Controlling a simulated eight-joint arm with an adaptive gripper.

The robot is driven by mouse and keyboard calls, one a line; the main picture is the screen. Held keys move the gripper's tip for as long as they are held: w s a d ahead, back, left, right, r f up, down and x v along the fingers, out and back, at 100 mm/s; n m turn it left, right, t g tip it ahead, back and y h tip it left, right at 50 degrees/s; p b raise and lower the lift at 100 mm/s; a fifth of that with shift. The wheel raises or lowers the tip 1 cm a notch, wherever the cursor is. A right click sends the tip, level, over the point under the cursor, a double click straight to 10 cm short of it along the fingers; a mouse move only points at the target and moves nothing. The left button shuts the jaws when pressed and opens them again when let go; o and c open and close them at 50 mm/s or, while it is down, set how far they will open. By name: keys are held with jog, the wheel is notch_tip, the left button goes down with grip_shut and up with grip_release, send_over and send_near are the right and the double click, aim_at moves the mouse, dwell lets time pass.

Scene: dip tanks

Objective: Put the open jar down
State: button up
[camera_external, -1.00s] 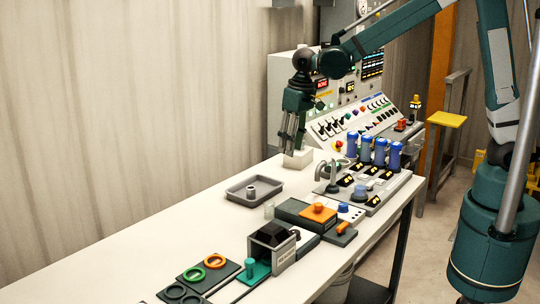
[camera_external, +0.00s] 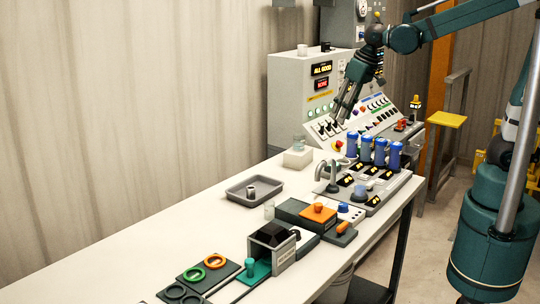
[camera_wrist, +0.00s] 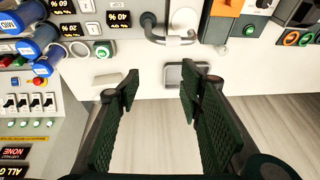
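A clear glass jar (camera_external: 299,143) stands upright on a white block (camera_external: 297,158) at the far end of the table; I see no lid on it. In the wrist view the white block (camera_wrist: 106,79) is left of my fingers, and the jar there is partly hidden by the left finger. My gripper (camera_external: 338,119) is up and to the right of the jar, in front of the control panel, clear of it. In the wrist view my gripper (camera_wrist: 158,80) has its fingers wide apart with nothing between them.
A curved tap (camera_external: 326,173) and several blue cylinders (camera_external: 365,150) stand to the right. A small clear jar (camera_external: 269,210) is near the grey box. The left of the table is bare.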

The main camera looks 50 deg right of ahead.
jog(key=s+d+t, duration=0.3)
jog(key=s+d, duration=1)
jog(key=s, duration=0.3)
jog(key=shift+d+f+h, duration=0.2)
jog(key=shift+f+h, duration=0.05)
jog(key=shift+h, duration=0.15)
jog(key=shift+o, duration=0.5)
jog(key=w+a+f+g+b, duration=0.1)
jog(key=w+a+f+b, duration=0.3)
jog(key=w+a, duration=0.5)
jog(key=w+a+f+b, duration=0.3)
jog(key=w+a+f, duration=0.1)
jog(key=w+a, duration=0.5)
jog(key=shift+g, duration=0.7)
jog(key=w+a+f+b, duration=0.2)
jog(key=a+f, duration=0.3)
jog(key=a, duration=0.2)
jog(key=w+a+f+b, duration=0.1)
jog(key=w+a+f, duration=0.2)
jog(key=a+f, duration=0.2)
jog(key=w+a+f+b, duration=0.2)
jog(key=a+f, duration=0.3)
jog(key=a, duration=0.5)
jog(key=shift+w+a+f+b, duration=0.15)
jog(key=shift+w+f+b, duration=0.15)
jog(key=shift+w, duration=0.3)
